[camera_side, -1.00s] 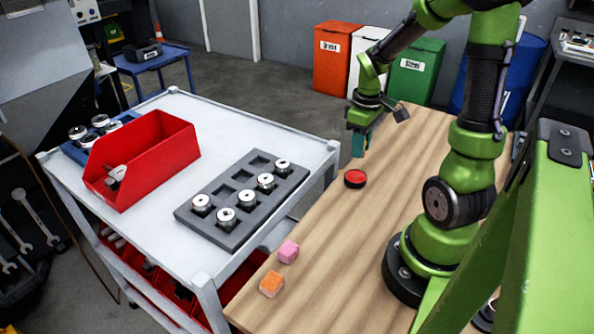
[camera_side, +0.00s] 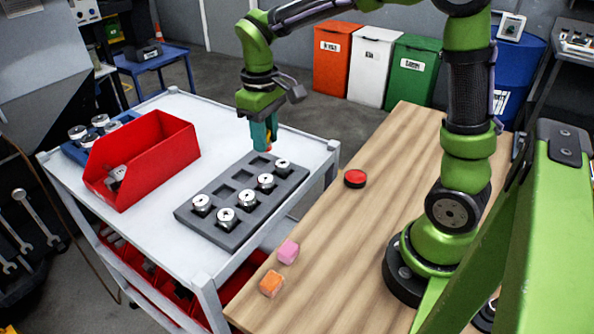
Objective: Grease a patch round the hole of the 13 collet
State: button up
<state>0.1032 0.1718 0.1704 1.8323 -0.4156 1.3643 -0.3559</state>
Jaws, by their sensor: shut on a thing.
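A dark grey tray (camera_side: 208,230) on the white cart holds several silver collets, such as the far one (camera_side: 283,164), a middle one (camera_side: 266,181) and a near one (camera_side: 226,216). Size marks are too small to read, so I cannot tell which is the 13 collet. My gripper (camera_side: 263,142) points down above the tray's far end, close to the far collet but apart from it. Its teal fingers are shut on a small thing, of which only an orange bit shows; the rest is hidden. A round red pot with a black rim (camera_side: 355,179) stands on the wooden bench.
A red open bin (camera_side: 150,165) with a metal part in it stands left of the tray. A blue tray with more collets (camera_side: 75,150) is behind it. Pink (camera_side: 288,251) and orange (camera_side: 271,284) cubes lie on the bench's near edge. Some tray pockets are empty.

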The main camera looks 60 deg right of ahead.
jog(key=w+a+f, duration=0.2)
jog(key=a+f, duration=0.1)
jog(key=a, duration=0.4)
jog(key=m, duration=0.1)
send_over(243, 200)
jog(key=shift+a+f, duration=0.1)
jog(key=shift+f, duration=2.75)
jog(key=shift+w+d+f, duration=0.1)
jog(key=shift+d+f, duration=0.45)
jog(key=shift+f, duration=0.35)
jog(key=shift+d, duration=1.15)
jog(key=shift+a, duration=1.6)
jog(key=shift+a+r, duration=0.15)
jog(key=shift+r, duration=0.05)
notch_tip(243, 200, up, 8)
jog(key=shift+f, duration=0.15)
